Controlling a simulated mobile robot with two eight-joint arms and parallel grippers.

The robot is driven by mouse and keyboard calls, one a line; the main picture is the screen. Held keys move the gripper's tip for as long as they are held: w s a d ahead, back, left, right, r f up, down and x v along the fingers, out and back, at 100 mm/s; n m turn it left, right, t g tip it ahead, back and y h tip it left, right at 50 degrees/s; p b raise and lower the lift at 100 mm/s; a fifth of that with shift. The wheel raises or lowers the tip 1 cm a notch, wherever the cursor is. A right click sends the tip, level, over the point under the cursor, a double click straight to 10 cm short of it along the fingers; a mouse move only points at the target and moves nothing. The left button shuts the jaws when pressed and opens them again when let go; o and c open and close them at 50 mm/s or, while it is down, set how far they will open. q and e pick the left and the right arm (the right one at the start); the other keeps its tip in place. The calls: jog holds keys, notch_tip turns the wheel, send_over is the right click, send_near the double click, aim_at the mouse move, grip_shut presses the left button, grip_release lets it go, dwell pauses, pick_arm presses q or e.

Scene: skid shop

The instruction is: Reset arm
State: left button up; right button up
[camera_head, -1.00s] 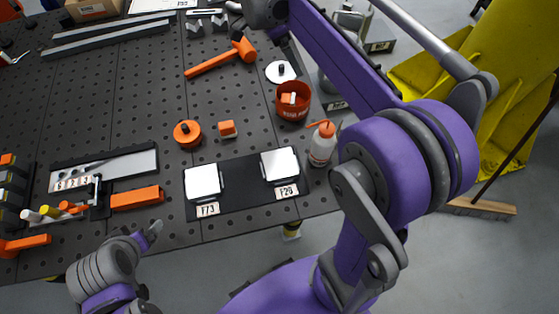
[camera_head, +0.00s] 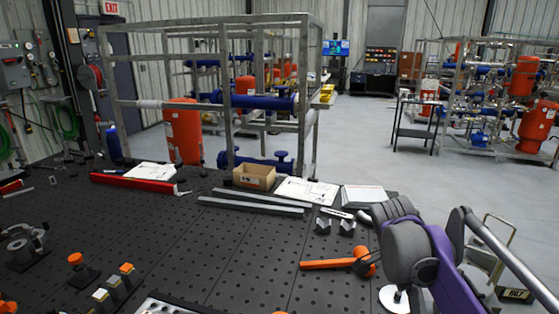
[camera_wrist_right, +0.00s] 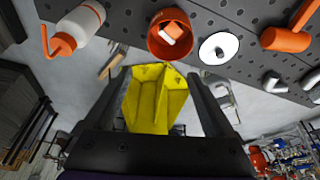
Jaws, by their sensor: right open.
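My right gripper (camera_wrist_right: 154,66) is open and empty in the right wrist view, its two dark fingers wide apart. Beyond them are the bench edge and the floor, with a yellow structure (camera_wrist_right: 155,100) between the fingers. My right arm (camera_head: 425,255) shows at the lower right of the head view, over the bench's right side. I cannot make out its gripper there. My left arm and gripper are out of view.
On the black perforated bench (camera_head: 240,255) lies an orange hammer (camera_head: 335,263), near a white disc (camera_head: 393,298). A red cup (camera_wrist_right: 170,40) and a squeeze bottle (camera_wrist_right: 80,25) stand near the bench edge. A cardboard box (camera_head: 255,177) and metal bars (camera_head: 250,205) sit farther back.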

jog(key=s+a+f+n+t+y, duration=0.1)
jog(key=s+a+f+n+t, duration=0.1)
jog(key=s+a+f+n, duration=0.2)
jog(key=s+a+f+n+t+y, duration=0.1)
jog(key=s+a+f+n+t, duration=0.1)
jog(key=s+f+n, duration=0.3)
jog(key=s+a+f+n+t+y, duration=0.1)
jog(key=s+a+f+n+t, duration=0.1)
jog(key=s+a+f+n, duration=0.3)
jog(key=shift+s+a+f+n+y, duration=0.15)
jog(key=shift+s+n, duration=0.05)
jog(key=shift+n, duration=0.85)
jog(key=shift+s+a+f+n+y, duration=0.15)
jog(key=shift+n, duration=0.9)
jog(key=shift+s+a+f, duration=0.1)
jog(key=shift+a+f, duration=0.05)
jog(key=shift+f, duration=0.05)
